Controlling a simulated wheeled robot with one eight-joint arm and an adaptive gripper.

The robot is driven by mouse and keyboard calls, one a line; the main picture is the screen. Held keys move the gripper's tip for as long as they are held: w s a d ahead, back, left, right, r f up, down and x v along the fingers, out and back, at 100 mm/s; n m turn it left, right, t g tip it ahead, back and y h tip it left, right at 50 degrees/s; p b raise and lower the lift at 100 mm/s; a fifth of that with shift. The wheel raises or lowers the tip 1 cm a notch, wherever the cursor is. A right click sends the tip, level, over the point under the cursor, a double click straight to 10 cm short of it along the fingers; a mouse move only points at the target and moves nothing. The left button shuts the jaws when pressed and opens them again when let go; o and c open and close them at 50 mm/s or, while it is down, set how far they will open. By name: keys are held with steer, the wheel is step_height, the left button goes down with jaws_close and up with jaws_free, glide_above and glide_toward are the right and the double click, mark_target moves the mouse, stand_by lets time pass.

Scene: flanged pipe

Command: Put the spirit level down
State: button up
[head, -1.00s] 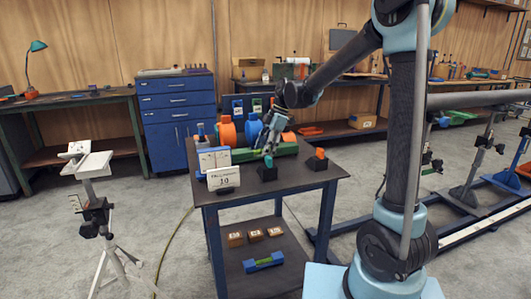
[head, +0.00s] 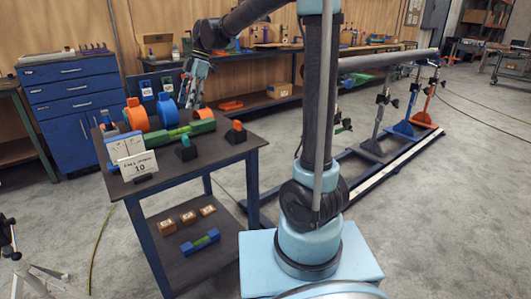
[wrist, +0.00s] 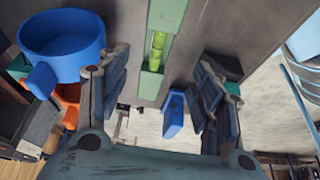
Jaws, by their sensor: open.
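A green spirit level (head: 176,135) with a yellow-green vial lies flat on the table top (head: 215,150), beside the orange and blue rings. In the wrist view the green level (wrist: 152,82) runs up the picture between the fingers, apart from them. My gripper (head: 197,82) is open and empty, raised above the back of the table. Its two spread fingers show in the wrist view (wrist: 160,92). A second, blue level-like bar (head: 200,242) with a green middle lies on the lower shelf.
A blue ring (head: 168,111) and an orange ring (head: 136,115) stand behind the level. A white sign (head: 138,165) marked 10 stands at the front left.

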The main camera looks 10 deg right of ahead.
steer(key=s+d+f+m+t, duration=0.1)
steer(key=s+d+m, duration=0.2)
steer(key=d, duration=0.3)
steer(key=s+d+m, duration=0.3)
steer(key=d, duration=0.4)
steer(key=s+d+f+m+t+h, duration=0.1)
steer(key=s+d+f+m+h, duration=0.1)
steer(key=s+d+f+m, duration=0.6)
steer(key=s+d+f+m+t+h, duration=0.1)
steer(key=s+d+f+m+t, duration=0.1)
steer(key=s+d+f+m, duration=0.7)
steer(key=s+d, duration=0.3)
steer(key=d, duration=0.2)
steer(key=shift+d+f+m+h, duration=0.3)
steer(key=shift+m+h, duration=0.1)
